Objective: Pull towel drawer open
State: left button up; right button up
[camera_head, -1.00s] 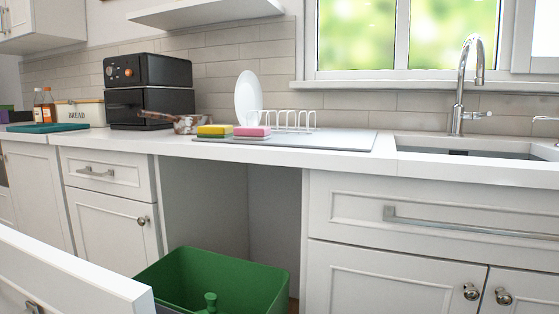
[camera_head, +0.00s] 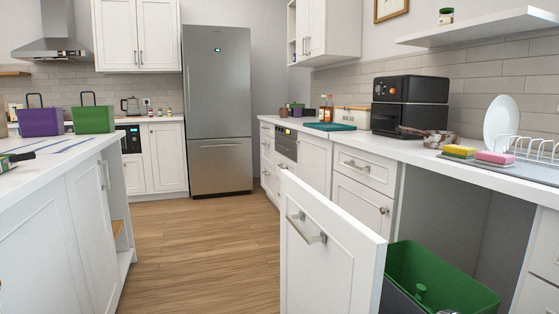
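No towel shows, and I cannot tell which drawer is the towel drawer. A closed white drawer (camera_head: 367,168) with a metal bar handle (camera_head: 357,165) sits under the right counter, above a cupboard door with a knob. Further back along the same run, more small drawer fronts (camera_head: 267,143) show near the fridge, too small to make out well. A tall white pull-out front (camera_head: 330,250) with a bar handle (camera_head: 307,228) stands out from the right run, with a green bin (camera_head: 450,272) behind it. Neither of my grippers is in view.
The wooden floor (camera_head: 200,245) is clear between the white island (camera_head: 60,215) at left and the right counter run. The pull-out front juts into this aisle. A grey fridge (camera_head: 218,110) stands at the back. A black oven-like appliance (camera_head: 410,105) stands on the right counter.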

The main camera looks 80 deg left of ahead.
aim_at(381, 174)
jog(key=l+u, duration=0.1)
jog(key=u, duration=0.6)
jog(key=k+l+u, duration=0.1)
jog(key=u, duration=0.25)
